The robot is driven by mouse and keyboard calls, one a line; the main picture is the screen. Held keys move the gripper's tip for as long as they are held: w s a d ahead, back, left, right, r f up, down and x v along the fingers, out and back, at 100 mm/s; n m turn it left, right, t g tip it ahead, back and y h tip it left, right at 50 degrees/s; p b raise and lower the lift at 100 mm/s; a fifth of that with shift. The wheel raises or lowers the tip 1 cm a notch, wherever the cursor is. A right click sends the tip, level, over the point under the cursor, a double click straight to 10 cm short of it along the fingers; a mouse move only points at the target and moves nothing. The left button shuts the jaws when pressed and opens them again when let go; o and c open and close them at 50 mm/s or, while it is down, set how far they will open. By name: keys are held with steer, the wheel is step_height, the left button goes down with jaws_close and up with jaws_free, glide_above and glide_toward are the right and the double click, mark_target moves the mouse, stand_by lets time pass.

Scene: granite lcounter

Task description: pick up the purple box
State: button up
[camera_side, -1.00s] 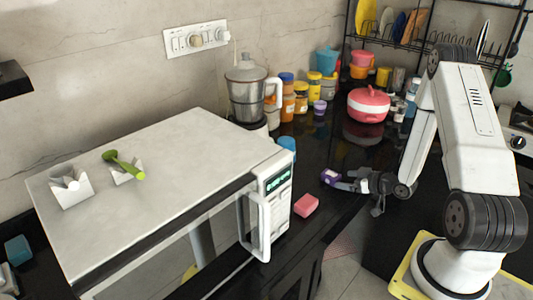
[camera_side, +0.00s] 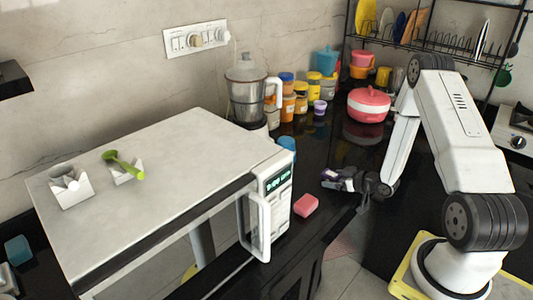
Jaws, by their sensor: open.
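The purple box (camera_side: 329,174) is a small box on the black counter, right of the microwave and behind the pink block. It is partly hidden by my gripper. My gripper (camera_side: 336,181) is low over the counter with its dark fingers pointing left. The fingers are open and at the box, overlapping it in the picture. I cannot tell whether they touch it.
A white microwave (camera_side: 160,190) stands left, its handle sticking out. A pink block (camera_side: 306,205) lies in front of the box. A red pot (camera_side: 368,105), a blender (camera_side: 247,88), jars and a small purple cup (camera_side: 320,107) stand behind. The counter between is clear.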

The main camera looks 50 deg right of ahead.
mark_target(336, 176)
steer(key=c, duration=1.3)
steer(key=shift+r, duration=0.2)
steer(key=shift+c, duration=0.2)
steer(key=shift+r, duration=4.8)
